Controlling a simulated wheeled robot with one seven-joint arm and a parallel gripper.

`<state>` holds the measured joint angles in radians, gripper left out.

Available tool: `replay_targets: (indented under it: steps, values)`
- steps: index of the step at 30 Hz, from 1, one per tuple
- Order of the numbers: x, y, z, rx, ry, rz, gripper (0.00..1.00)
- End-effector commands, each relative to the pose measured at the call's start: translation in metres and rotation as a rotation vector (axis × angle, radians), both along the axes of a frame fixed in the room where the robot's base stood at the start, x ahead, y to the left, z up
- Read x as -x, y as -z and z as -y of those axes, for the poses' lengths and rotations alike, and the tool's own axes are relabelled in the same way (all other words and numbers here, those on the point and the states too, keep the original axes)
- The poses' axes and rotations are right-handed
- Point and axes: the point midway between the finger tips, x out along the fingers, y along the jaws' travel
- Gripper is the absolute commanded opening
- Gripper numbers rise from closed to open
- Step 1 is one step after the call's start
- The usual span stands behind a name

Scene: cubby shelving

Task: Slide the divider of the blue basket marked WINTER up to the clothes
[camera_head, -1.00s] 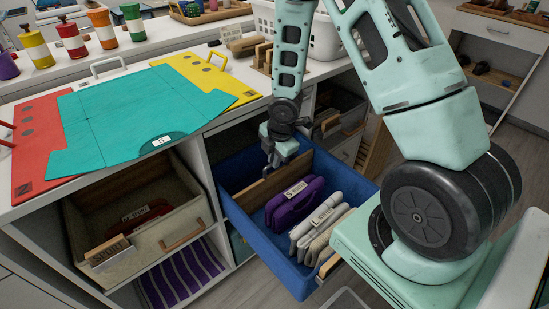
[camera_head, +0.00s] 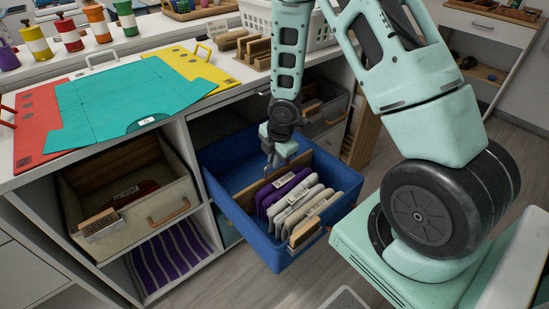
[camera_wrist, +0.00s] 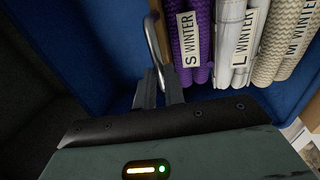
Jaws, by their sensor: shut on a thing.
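The blue basket (camera_head: 277,250) is pulled out of the shelf, and it also shows in the wrist view (camera_wrist: 110,55). A thin wooden divider (camera_head: 246,196) stands across it. Purple folded clothes (camera_head: 268,197) tagged S WINTER, white ones tagged L WINTER (camera_wrist: 231,40) and beige ones tagged M WINTER (camera_wrist: 283,45) stand to its right. In the wrist view the divider (camera_wrist: 165,25) lies right against the purple clothes, with no clear gap. My gripper (camera_head: 268,172) is shut on the divider's metal handle (camera_wrist: 153,40); the fingertips partly hide the grip.
A beige basket (camera_head: 135,222) with a wooden front plate is in the left cubby, above purple striped cloth (camera_head: 170,255). Teal, red and yellow folders lie on the counter (camera_head: 90,165). The blue basket's left part is empty. My arm covers much of the right side.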

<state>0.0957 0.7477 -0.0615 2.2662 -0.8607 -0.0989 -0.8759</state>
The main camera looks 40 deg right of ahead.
Motion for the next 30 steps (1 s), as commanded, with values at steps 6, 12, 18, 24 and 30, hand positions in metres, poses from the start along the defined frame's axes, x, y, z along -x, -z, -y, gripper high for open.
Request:
replay_targets:
  steps: [6,12,18,24,30]
  values:
    - [0.0,0.0,0.0,0.0,0.0,0.001,0.33]
    - [0.0,-0.001,0.0,0.0,0.0,0.001,0.33]
    - [0.003,-0.022,0.0,-0.001,0.001,0.002,0.33]
    - [0.012,-0.068,0.002,0.0,0.003,0.004,0.33]
    - [0.021,-0.116,0.002,0.0,0.003,0.003,0.33]
